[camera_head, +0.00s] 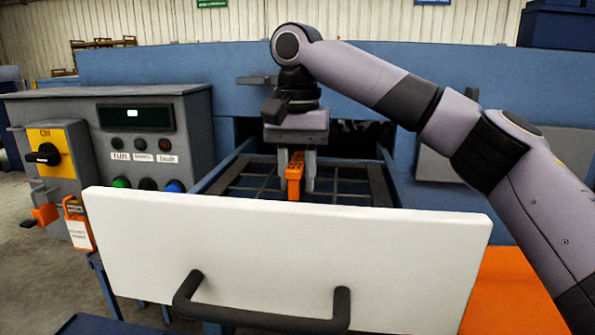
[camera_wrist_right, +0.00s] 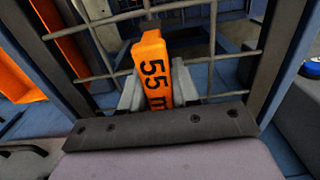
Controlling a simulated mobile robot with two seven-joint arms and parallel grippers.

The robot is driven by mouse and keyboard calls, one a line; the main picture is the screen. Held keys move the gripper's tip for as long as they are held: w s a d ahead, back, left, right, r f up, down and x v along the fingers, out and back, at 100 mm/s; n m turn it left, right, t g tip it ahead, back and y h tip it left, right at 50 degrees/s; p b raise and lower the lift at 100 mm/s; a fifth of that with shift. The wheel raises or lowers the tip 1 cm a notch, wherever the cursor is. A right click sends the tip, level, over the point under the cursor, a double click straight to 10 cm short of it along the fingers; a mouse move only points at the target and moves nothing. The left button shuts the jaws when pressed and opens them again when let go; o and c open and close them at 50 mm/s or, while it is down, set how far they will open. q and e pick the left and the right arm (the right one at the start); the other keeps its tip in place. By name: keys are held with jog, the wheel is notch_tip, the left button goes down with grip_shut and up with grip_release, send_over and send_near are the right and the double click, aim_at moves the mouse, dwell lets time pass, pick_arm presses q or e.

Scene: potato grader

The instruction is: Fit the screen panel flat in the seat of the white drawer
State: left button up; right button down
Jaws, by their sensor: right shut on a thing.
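The white drawer (camera_head: 290,255) is pulled out, and its tall white front with a dark handle hides the lower part of its inside. The screen panel (camera_head: 375,185), a dark frame with a wire grid, lies behind that front between the blue side rails. It looks roughly flat; I cannot tell whether it sits fully in the seat. My right gripper (camera_head: 297,178) points down and is shut on the panel's orange tab (camera_head: 293,170). In the right wrist view the tab (camera_wrist_right: 152,70) reads "55 m" and stands between the fingers, with the grid beyond. My left gripper is not in view.
A grey control box (camera_head: 150,140) with buttons and a yellow switch plate (camera_head: 45,150) stands at the left. A white-orange tag (camera_head: 78,225) hangs near the drawer's left edge. The blue machine body (camera_head: 180,65) rises behind. An orange surface (camera_head: 510,290) is at the lower right.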

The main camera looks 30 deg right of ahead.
aim_at(296, 161)
jog(key=c, duration=0.8)
grip_release()
jog(key=shift+o, duration=0.2)
jog(key=shift+f, duration=0.2)
jog(key=shift+r, duration=3.7)
jog(key=shift+a, duration=0.15)
